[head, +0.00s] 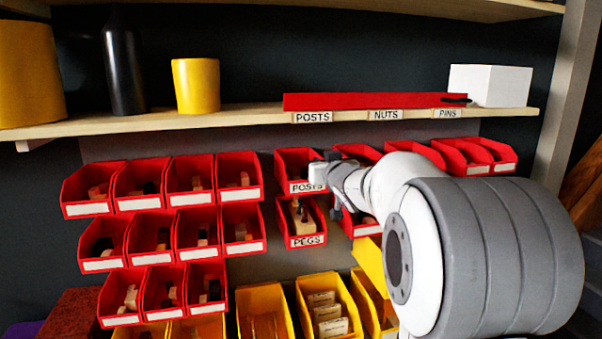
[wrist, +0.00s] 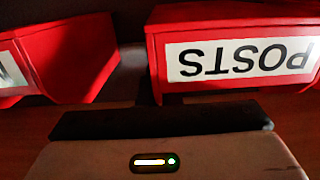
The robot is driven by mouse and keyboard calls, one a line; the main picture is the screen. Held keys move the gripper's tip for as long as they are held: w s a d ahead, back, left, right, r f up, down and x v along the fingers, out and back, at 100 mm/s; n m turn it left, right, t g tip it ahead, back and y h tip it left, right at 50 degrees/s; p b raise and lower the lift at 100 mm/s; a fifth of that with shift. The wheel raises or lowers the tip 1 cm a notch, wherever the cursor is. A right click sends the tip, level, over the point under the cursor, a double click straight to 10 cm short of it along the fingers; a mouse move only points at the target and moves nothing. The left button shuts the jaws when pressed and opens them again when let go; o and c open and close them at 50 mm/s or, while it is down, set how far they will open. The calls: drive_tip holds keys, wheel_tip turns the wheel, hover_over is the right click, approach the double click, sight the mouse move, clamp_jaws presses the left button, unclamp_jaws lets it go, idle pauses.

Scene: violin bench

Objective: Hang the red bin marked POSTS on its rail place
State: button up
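The red bin marked POSTS (head: 294,165) is in the upper row of bins in the head view, above a red bin marked PEGS (head: 303,228). In the wrist view the POSTS bin (wrist: 235,55) is at the top right, its label upside down. My gripper (head: 322,173) is in front of the POSTS bin's right side and covers the end of its label. Its pale body and dark bar (wrist: 160,120) fill the bottom of the wrist view. Its fingertips are not clear, so I cannot tell whether it touches the bin. A POSTS tag (head: 313,117) is on the shelf edge.
A red strip (head: 370,101) lies along the shelf (head: 250,115), above POSTS, NUTS (head: 385,115) and PINS (head: 447,114) tags. A white box (head: 490,85) stands at its right end. Red bins crowd the left wall; yellow bins (head: 325,305) are below. My arm hides some bins on the right.

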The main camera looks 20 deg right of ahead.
drive_tip(key=o, duration=0.5)
drive_tip(key=s+b, duration=0.1)
drive_tip(key=s, duration=0.7)
drive_tip(key=s+a+f+g+b, duration=0.1)
drive_tip(key=s+a+f+g, duration=0.3)
drive_tip(key=s+f, duration=0.4)
drive_tip(key=s+a+f+g+b, duration=0.1)
drive_tip(key=s+a+f+g, duration=0.3)
drive_tip(key=s+f, duration=0.5)
drive_tip(key=s+a+f+g+b, duration=0.1)
drive_tip(key=s+a+f+g, duration=0.3)
drive_tip(key=s, duration=0.9)
wheel_tip(320, 180, down, 5)
drive_tip(key=shift+a+r+n+g, duration=0.15)
drive_tip(key=shift+n+g, duration=0.15)
drive_tip(key=shift+g, duration=0.7)
drive_tip(key=shift+s, duration=0.1)
